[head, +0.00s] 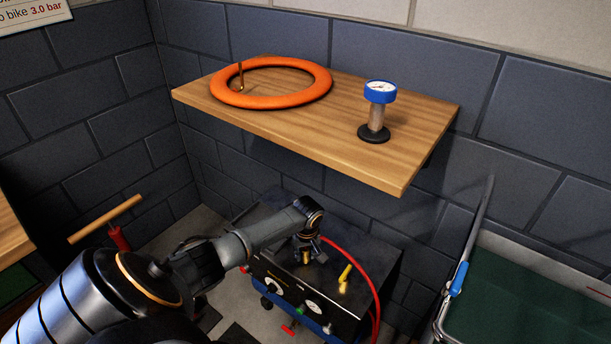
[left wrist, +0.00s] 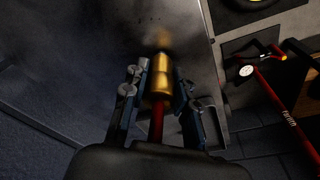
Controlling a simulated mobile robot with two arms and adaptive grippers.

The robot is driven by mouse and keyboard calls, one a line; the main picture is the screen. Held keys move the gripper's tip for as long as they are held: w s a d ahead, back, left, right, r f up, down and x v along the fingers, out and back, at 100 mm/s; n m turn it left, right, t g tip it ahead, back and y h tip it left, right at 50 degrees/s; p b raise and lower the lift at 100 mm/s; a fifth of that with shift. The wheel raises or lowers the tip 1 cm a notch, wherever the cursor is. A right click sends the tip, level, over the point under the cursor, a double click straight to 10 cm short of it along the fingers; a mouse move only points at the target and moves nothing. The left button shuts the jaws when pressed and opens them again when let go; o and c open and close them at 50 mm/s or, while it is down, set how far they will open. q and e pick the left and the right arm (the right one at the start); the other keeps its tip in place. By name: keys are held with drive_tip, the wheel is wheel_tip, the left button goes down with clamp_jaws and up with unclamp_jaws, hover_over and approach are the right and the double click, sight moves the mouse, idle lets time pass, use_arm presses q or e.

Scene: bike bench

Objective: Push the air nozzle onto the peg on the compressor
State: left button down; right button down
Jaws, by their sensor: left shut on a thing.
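The compressor (head: 375,262) is a dark box with gauges on its front, standing on the floor below the shelf. My left gripper (head: 307,249) is over its top, shut on the brass air nozzle. In the left wrist view the nozzle (left wrist: 160,80) sits between the fingers (left wrist: 158,95), with the red hose (left wrist: 157,122) running back from it. The hose also loops right and down in the head view (head: 371,280). A brass fitting with a yellow part (head: 344,280) stands on the compressor's right side. I cannot clearly make out the peg, or whether the nozzle touches it.
A red pump with a wooden handle (head: 105,219) stands at left. A green-lined bin (head: 540,285) is at right.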

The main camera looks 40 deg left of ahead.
use_arm(q)
drive_tip(key=c, duration=1)
unclamp_jaws()
drive_tip(key=shift+r, duration=0.1)
